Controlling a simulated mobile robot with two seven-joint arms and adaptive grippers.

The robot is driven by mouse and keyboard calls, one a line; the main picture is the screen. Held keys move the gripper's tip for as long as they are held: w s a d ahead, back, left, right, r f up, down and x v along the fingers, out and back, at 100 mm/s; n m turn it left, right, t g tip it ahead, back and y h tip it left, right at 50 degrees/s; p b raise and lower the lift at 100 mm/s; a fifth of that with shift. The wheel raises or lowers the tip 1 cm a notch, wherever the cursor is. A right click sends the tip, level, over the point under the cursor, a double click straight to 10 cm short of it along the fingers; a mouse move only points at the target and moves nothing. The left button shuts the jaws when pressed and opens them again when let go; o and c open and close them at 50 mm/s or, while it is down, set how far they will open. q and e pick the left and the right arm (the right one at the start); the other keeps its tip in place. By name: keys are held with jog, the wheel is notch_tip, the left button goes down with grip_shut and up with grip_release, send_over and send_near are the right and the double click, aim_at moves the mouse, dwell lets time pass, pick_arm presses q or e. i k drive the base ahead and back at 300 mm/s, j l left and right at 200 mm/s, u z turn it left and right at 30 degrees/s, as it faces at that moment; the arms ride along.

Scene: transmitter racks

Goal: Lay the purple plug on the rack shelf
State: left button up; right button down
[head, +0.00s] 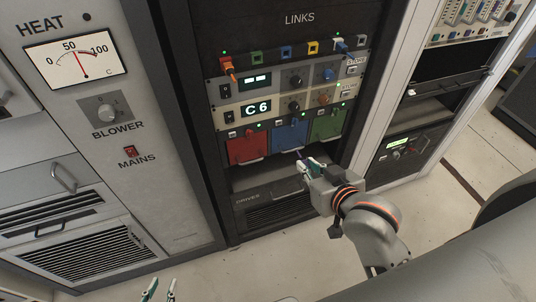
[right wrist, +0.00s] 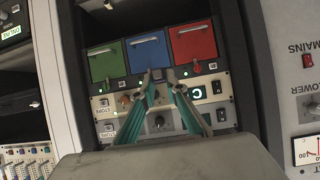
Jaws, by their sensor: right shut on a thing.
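My right gripper (head: 308,167) is shut on the small purple plug (head: 300,156), just in front of the rack below the coloured panels. In the right wrist view the plug (right wrist: 157,74) shows as a small dark block between the fingertips (right wrist: 160,86). Much of the plug is hidden by the fingers. The rack shelf (head: 262,174) is the grey surface in the open bay under the panels; the gripper is at its right front, and I cannot tell whether the plug touches it. My left gripper (head: 159,290) shows only its fingertips at the bottom edge, apart and empty.
Red (head: 248,146), blue (head: 290,135) and green (head: 327,124) panels hang above the bay. An orange plug (head: 227,66) and a blue-white plug (head: 341,45) sit in the LINKS row. A heat and blower cabinet (head: 110,140) stands left. The floor (head: 290,250) in front is clear.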

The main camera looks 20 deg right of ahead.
aim_at(267, 166)
jog(key=l+u, duration=0.3)
jog(key=l, duration=0.35)
jog(key=k+l+u, duration=0.1)
jog(key=l+u, duration=0.2)
jog(key=l, duration=0.3)
